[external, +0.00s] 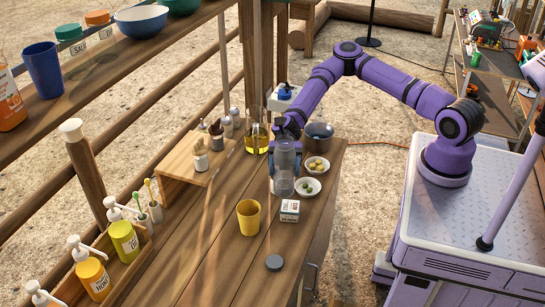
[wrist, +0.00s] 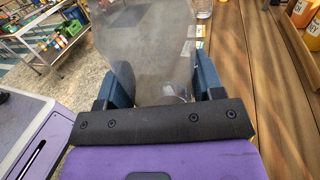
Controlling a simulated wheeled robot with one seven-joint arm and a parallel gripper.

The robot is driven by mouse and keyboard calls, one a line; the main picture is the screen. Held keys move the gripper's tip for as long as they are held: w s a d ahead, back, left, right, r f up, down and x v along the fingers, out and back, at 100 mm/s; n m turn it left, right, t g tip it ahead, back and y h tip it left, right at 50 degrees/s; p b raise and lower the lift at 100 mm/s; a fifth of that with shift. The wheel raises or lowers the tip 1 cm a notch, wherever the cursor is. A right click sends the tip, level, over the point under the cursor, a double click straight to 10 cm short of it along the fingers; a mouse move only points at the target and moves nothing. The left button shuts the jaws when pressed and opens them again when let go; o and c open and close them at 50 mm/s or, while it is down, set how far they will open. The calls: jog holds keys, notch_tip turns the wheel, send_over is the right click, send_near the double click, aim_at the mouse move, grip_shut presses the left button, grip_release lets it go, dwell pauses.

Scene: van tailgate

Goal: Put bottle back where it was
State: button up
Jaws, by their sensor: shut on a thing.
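A clear, greyish bottle (external: 284,165) is upright at the wooden table, in the external view. In the wrist view the see-through bottle (wrist: 148,50) fills the space between the two blue fingers of my gripper (wrist: 158,85). I cannot tell whether the bottle's base touches the table.
A yellow cup (external: 248,217), a small white box (external: 289,210), two bowls of fruit (external: 308,186) (external: 316,166) and a metal pot (external: 319,137) stand close to the bottle. A wooden riser (external: 190,165) and a bottle rack (external: 125,265) are to the left.

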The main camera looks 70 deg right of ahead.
jog(key=s+a+f+m+t, duration=0.2)
jog(key=a+f+m+t, duration=0.15)
jog(key=a+t, duration=0.4)
jog(key=shift+s+a+r+m+t+h, duration=1.7)
jog(key=shift+a+r+m+t, duration=0.95)
jog(key=shift+a+m+t, duration=1.4)
notch_tip(320, 180, down, 13)
jog(key=shift+n+t, duration=0.3)
jog(key=shift+w+a+f, duration=0.85)
jog(key=shift+w+a, duration=0.5)
jog(key=shift+w, duration=0.85)
jog(key=shift+w+a+f, duration=0.9)
jog(key=shift+w+a, duration=0.45)
jog(key=shift+w, duration=0.8)
jog(key=shift+w+a+f, duration=0.85)
jog(key=shift+w+a, duration=0.5)
jog(key=shift+w, duration=0.85)
jog(key=o, duration=1.1)
jog(key=shift+f, duration=0.15)
